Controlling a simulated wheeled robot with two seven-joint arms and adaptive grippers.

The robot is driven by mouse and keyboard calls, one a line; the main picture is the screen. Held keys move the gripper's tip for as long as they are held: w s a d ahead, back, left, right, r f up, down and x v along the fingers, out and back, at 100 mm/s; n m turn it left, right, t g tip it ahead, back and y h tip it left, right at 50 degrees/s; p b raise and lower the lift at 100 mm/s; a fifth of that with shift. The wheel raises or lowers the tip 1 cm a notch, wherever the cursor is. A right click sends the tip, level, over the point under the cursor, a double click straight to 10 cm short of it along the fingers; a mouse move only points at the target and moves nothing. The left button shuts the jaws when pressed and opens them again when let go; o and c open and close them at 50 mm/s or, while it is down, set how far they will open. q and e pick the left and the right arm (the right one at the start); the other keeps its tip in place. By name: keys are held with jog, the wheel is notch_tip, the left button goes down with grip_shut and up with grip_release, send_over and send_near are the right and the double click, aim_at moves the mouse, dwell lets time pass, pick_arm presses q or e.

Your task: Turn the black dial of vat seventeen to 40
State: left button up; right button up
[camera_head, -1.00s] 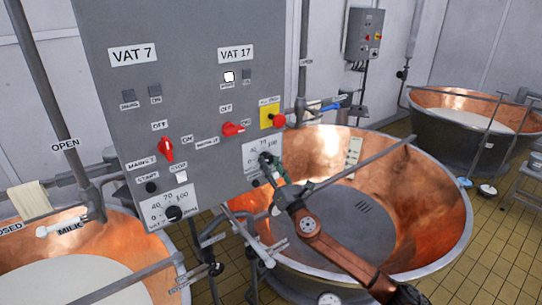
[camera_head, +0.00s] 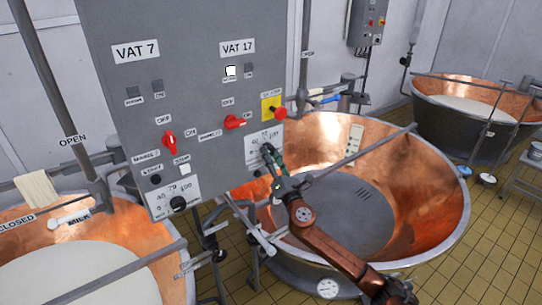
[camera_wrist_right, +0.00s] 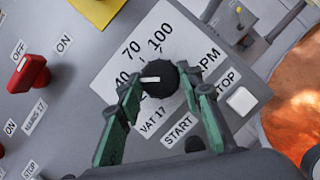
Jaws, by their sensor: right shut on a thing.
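The black dial of vat seventeen (camera_wrist_right: 166,84) sits on a white plate (camera_wrist_right: 113,79) marked 40, 70, 100 and RPM in the right wrist view. Its white pointer line points left in that picture, towards the 40 mark. My right gripper (camera_wrist_right: 164,82) has its green fingers on either side of the dial, shut on it. In the head view my right gripper (camera_head: 268,154) reaches the lower part of the plate (camera_head: 264,135) under the VAT 17 label (camera_head: 238,47) and hides most of the dial. My left gripper is not in view.
A red switch (camera_head: 234,122) and a red button on yellow (camera_head: 279,113) sit above the plate. Beside the dial are a white STOP button (camera_wrist_right: 241,101) and a dark START button (camera_wrist_right: 194,144). Vat 7's dial (camera_head: 178,204) is lower left. A copper vat (camera_head: 418,170) stands below my arm.

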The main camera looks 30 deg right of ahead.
jog(key=o, duration=1.1)
jog(key=shift+s+f, duration=0.25)
jog(key=shift+s, duration=0.1)
jog(key=v, duration=1.1)
jog(key=shift+s+a+r, duration=0.1)
jog(key=shift+s+r, duration=0.05)
